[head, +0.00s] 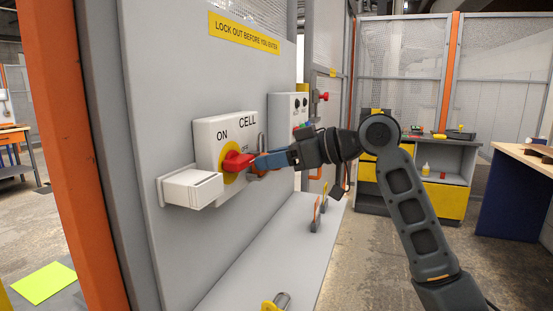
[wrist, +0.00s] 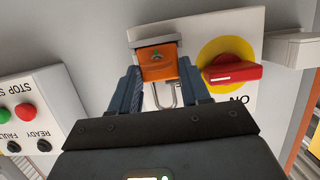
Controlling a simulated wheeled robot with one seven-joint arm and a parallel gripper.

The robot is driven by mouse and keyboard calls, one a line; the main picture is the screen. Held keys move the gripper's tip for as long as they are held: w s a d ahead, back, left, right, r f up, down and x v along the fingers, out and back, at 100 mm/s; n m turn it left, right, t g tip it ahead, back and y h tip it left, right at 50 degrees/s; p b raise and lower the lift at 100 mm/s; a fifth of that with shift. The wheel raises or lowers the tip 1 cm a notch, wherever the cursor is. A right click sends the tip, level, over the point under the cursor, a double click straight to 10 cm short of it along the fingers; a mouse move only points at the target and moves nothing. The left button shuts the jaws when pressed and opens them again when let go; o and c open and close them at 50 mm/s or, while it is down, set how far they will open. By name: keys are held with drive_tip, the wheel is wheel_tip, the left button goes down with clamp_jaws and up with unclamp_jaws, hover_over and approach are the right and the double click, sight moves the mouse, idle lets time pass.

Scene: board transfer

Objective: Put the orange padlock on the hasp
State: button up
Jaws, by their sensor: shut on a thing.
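The orange padlock (wrist: 157,63) is between the two blue fingers of my gripper (wrist: 160,70), which is shut on it. A grey metal loop (wrist: 166,97) extends from the padlock in the wrist view and stands upward in the head view (head: 261,140). A pale grey bracket (wrist: 150,41) lies against the padlock's far edge in the wrist view; I cannot tell if it is the hasp or whether the loop passes through anything. In the head view my gripper (head: 262,161) is at the CELL switch box (head: 212,131), right of its red handle (head: 236,161), mostly hiding the padlock.
A white box (head: 190,187) juts from the panel below the switch. A grey button box (head: 285,108) is to the right. Below, a grey shelf (head: 255,250) carries upright orange-topped items (head: 318,214) and a yellow item (head: 275,303). Open floor lies right of the shelf.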

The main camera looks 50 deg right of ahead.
drive_tip(key=o, duration=1.1)
drive_tip(key=shift+b+v, duration=0.4)
drive_tip(key=shift+v, duration=3.5)
